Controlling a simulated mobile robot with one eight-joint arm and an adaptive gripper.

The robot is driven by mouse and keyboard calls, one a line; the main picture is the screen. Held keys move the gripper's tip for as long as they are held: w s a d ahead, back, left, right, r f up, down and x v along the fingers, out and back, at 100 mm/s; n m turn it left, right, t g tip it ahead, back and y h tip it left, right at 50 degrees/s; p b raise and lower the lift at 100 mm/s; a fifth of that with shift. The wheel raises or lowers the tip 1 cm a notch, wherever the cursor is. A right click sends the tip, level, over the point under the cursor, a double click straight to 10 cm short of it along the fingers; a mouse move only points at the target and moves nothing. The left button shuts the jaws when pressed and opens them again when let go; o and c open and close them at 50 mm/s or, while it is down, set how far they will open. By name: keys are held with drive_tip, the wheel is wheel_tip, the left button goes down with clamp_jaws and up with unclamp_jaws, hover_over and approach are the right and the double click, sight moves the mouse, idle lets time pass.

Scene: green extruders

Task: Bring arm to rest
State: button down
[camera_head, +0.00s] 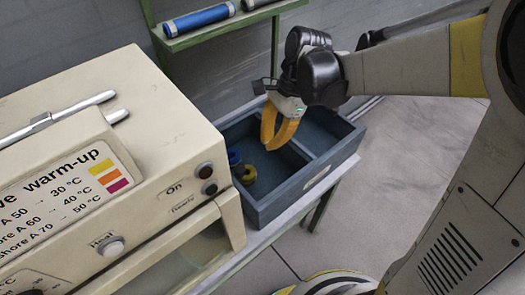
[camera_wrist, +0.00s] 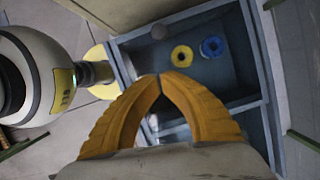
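My gripper (camera_head: 270,147) hangs over the blue-grey divided bin (camera_head: 285,208), at the end of my arm reaching in from the right. In the wrist view its two yellow fingers (camera_wrist: 160,77) meet or nearly meet at the tips, with nothing seen between them. The fingers are above the bin and look clear of its walls. A yellow ring-shaped piece (camera_wrist: 181,56) and a blue one (camera_wrist: 212,46) lie in one compartment. The yellow piece (camera_head: 248,175) and part of the blue piece (camera_head: 234,157) also show in the head view.
A cream machine (camera_head: 150,110) with a warm-up label and buttons stands left of the bin. A green shelf (camera_head: 225,25) with a blue roll (camera_head: 199,19) is behind. The floor (camera_head: 420,140) at right looks clear apart from my own body.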

drive_tip(key=shift+p+v, duration=0.4)
drive_tip(key=shift+v, duration=1.5)
drive_tip(key=shift+w+d, duration=0.1)
drive_tip(key=shift+d, duration=0.05)
